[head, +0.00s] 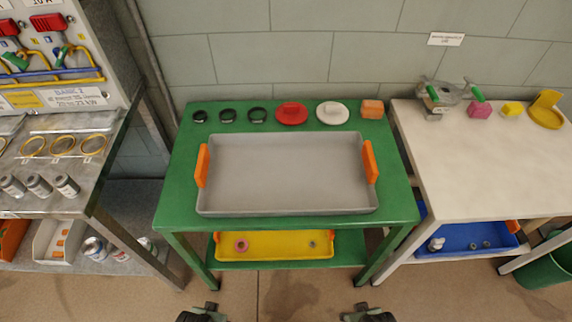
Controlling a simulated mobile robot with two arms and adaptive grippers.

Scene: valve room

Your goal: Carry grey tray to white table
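The grey tray (285,175) lies flat on the green table (180,205). It looks empty and has an orange handle on its left end (202,165) and another on its right end (370,161). The white table (465,165) stands to the right of the green table, with a bare front part. My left gripper (202,311) and my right gripper (369,312) show only partly at the bottom edge, in front of the green table. Both are apart from the tray. Their fingers are too small and cut off to judge.
Several rings and lids line the green table's back edge, with an orange block (372,109). A clamp-like metal part (446,95), pink block (479,111) and yellow pieces sit at the white table's back. Below are a yellow tray (285,245) and a blue tray (465,238).

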